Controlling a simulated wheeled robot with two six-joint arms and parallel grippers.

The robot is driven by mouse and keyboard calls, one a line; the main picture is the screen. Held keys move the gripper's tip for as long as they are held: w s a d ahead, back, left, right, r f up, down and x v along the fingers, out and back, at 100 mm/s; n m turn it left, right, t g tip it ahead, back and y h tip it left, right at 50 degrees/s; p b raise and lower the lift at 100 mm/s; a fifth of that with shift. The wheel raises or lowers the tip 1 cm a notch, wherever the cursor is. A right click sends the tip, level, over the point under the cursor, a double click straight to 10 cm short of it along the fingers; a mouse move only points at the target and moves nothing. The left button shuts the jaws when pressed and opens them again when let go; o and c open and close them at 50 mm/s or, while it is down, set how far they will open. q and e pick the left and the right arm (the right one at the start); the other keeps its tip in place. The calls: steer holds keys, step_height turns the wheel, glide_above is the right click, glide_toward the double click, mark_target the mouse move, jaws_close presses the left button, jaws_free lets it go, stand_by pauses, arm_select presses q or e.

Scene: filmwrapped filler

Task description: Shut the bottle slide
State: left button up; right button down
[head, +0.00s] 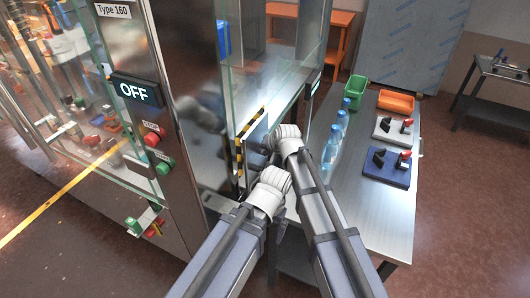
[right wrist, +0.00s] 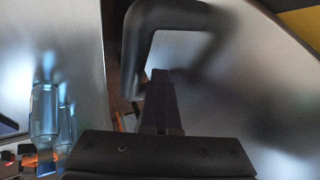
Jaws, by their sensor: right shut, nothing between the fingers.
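The slide appears to be the grey metal panel (right wrist: 240,70) with a dark looped handle (right wrist: 175,17) in the right wrist view. In the head view, a grey panel (head: 257,132) beside a yellow-and-black striped edge stands at the machine's side opening. My right gripper (right wrist: 160,78) is shut and empty, its fingertips showing within the handle's loop; I cannot tell whether they touch it. In the head view my right gripper (head: 268,149) is at the panel, partly hidden by its wrist. My left wrist is just below it; the left fingers are hidden.
Clear blue bottles (head: 331,146) stand on the metal table (head: 375,215) right of my right arm. A green bin (head: 355,87), an orange bin (head: 396,101) and two switch boxes, grey (head: 393,131) and blue (head: 386,168), are also there. The machine's display (head: 135,91) reads OFF.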

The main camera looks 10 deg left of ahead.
steer(key=shift+w+a+r, duration=0.1)
steer(key=shift+a, duration=0.2)
steer(key=shift+r, duration=0.15)
steer(key=p+v, duration=0.8)
steer(key=v, duration=0.2)
steer(key=shift+d, duration=0.3)
steer(key=shift+f, duration=0.25)
